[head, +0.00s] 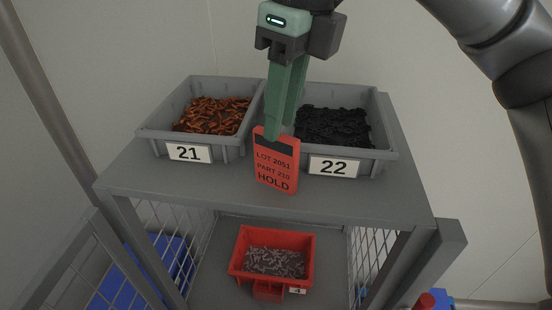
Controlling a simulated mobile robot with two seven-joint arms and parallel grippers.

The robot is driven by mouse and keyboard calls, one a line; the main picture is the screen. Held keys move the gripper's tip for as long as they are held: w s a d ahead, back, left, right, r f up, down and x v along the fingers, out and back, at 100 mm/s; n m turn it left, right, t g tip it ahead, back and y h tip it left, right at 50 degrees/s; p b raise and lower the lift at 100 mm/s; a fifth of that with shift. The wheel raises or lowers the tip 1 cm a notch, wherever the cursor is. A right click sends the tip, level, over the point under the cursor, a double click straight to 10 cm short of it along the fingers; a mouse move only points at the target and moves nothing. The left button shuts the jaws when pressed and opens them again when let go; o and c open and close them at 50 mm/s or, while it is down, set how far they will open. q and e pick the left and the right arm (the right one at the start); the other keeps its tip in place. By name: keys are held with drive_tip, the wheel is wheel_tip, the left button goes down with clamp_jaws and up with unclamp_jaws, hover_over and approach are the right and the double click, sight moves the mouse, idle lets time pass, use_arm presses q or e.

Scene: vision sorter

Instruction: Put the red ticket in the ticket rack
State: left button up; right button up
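The red ticket (276,175) has a black top band and reads "LOT 2051 PART 210 HOLD". It is slightly tilted, in front of the gap between the two grey bins. My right gripper (280,133) comes down from above with green fingers. It is shut on the ticket's top edge, with one finger across the black band. I cannot tell whether the ticket touches the shelf behind it. My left gripper is not in view. I cannot make out a ticket rack in this view.
Grey bin 21 (228,151) holds orange-brown parts; grey bin 22 (375,154) holds black parts. Both stand on the grey shelf top (210,190). A red bin (241,267) labelled 4, with grey parts, sits on the level below. Blue items show at lower left and lower right.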

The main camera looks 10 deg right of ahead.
sight(276, 162)
drive_tip(key=shift+w+a+f, duration=0.15)
drive_tip(key=shift+f, duration=0.8)
drive_tip(key=shift+w+a+f, duration=0.1)
drive_tip(key=shift+a+f, duration=0.05)
drive_tip(key=shift+f, duration=0.75)
clamp_jaws()
